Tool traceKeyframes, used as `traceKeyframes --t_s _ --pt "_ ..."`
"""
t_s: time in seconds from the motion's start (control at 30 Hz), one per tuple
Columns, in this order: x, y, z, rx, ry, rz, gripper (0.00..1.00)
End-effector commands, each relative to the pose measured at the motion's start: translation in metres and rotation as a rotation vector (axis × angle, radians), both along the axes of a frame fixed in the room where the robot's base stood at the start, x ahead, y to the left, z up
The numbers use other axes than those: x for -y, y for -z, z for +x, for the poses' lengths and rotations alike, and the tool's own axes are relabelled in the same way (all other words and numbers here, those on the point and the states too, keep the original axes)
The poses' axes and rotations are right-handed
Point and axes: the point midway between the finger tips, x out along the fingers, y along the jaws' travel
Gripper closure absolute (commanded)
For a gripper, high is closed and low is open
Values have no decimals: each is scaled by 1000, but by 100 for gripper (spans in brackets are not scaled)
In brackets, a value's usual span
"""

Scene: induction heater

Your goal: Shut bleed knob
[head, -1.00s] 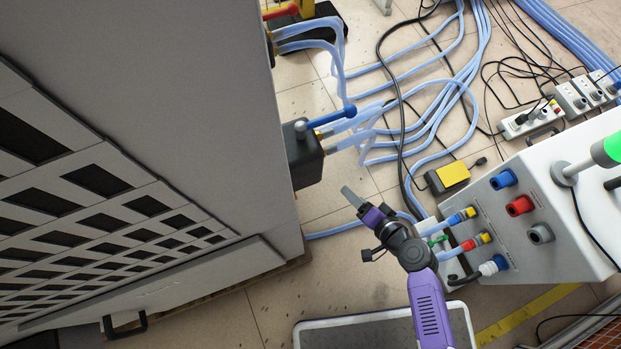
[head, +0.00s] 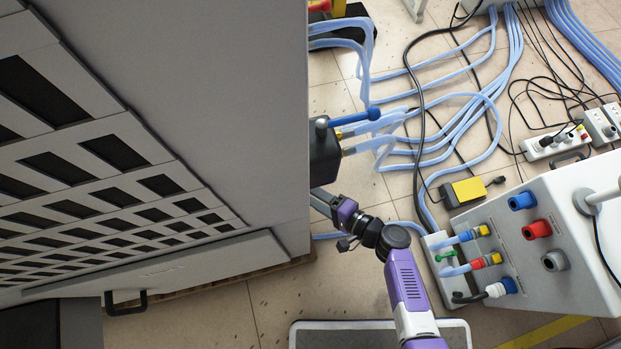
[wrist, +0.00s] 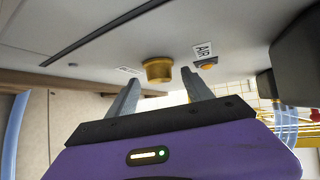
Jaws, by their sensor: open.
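A round brass knob (wrist: 158,70), which looks like the bleed knob, sticks out of a pale grey panel in the wrist view. A small label left of it is too small to read. My gripper (wrist: 161,84) is open, and its two grey fingertips stand on either side of the knob in the picture. The knob looks to be beyond the tips, and I see no contact. In the head view my gripper (head: 322,203) is at the cabinet's right edge, below the black valve block; its tips are partly hidden. The knob is not visible there.
A smaller brass fitting (wrist: 206,65) sits by an "AIR" label, close to the right finger. The large grey cabinet (head: 230,110) fills the left. A black block (head: 324,155) with a blue lever is just above my gripper. Blue hoses (head: 455,120) cross the floor.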

Motion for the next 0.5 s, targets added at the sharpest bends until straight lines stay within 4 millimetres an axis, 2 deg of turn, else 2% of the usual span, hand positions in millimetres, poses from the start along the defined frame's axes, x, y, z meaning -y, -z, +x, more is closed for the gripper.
traceKeyframes --t_s 0.13,0.4,0.43,0.5 --pt "-8 3 6 0 0 0 41" --pt "-9 3 7 0 0 0 41" --pt "-9 3 7 0 0 0 43" --pt "-9 3 7 -1 0 -1 56"
